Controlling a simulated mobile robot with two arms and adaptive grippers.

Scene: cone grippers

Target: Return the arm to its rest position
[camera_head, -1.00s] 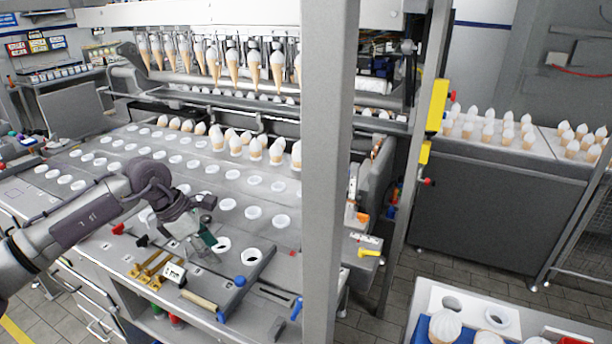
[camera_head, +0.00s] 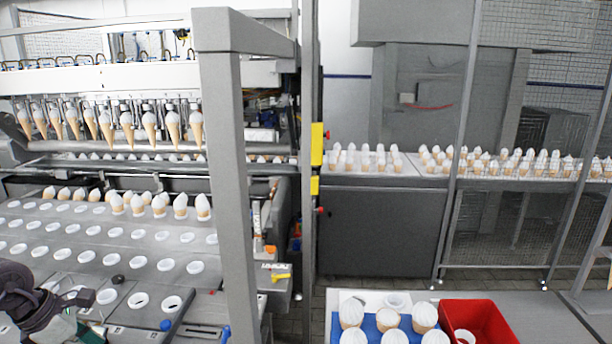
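My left gripper (camera_head: 75,318) is at the bottom left, over the front edge of the machine's holed plate. Its dark wrist shows, but its fingertips are partly cut off and unclear, so I cannot tell whether it is open or shut. A small green part (camera_head: 62,328) is at the gripper. No cone is seen in it. Just right of it are two white-rimmed openings, one of them here (camera_head: 138,300). My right arm and gripper are not in view.
A grey post (camera_head: 228,190) stands in front of the machine. Cones hang (camera_head: 150,125) above the plate. At the front right, a table (camera_head: 540,315) carries a blue tray (camera_head: 372,332) of white-topped cones and a red bin (camera_head: 482,318). Several cones stand on the back conveyor (camera_head: 430,172).

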